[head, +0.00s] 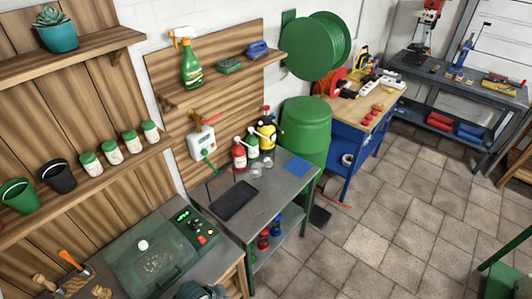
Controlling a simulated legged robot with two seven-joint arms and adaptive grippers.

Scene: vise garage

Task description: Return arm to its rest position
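Neither of my grippers can be made out in the head view, and I see no arm of mine that I can name with certainty. A dark grey rounded object (200,291) is cut off by the bottom edge, and I cannot tell what it is. What my grippers hold, if anything, is hidden from this view.
A bench with a green-lidded machine (150,255) stands at the lower left. A grey metal table (262,207) holds a black tray (233,200) and bottles. A green barrel (305,130) and blue workbench (345,145) stand behind. The tiled floor (390,240) is clear at centre right.

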